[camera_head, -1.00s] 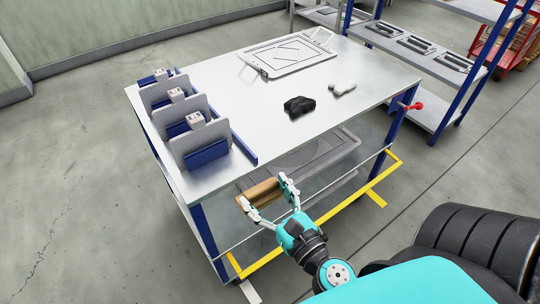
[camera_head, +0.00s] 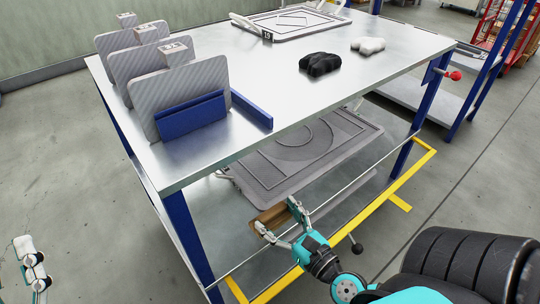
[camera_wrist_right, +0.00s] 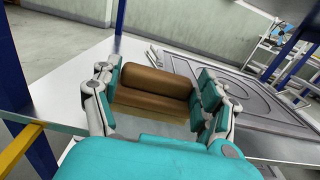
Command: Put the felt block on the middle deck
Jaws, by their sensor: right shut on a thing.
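The felt block (camera_head: 268,217) is brown with a rounded top. My right gripper (camera_head: 278,217) is shut on it at the cart's open front, at the level of the deck below the top. In the right wrist view the block (camera_wrist_right: 155,88) sits between the two fingers of the gripper (camera_wrist_right: 155,105). The middle deck (camera_head: 225,240) is a grey metal shelf under the tabletop. I cannot tell whether the block touches it. My left gripper (camera_head: 30,265) shows at the lower left edge, away from the cart, its fingers apart with nothing visible between them.
A grey tray (camera_head: 345,165) lies on the deck behind the block. On the tabletop (camera_head: 290,95) stand upright grey panels (camera_head: 185,90) in blue holders, a black lump (camera_head: 321,64) and a white one (camera_head: 368,45). Blue posts (camera_head: 190,235) and a thin front rail (camera_head: 335,205) border the opening.

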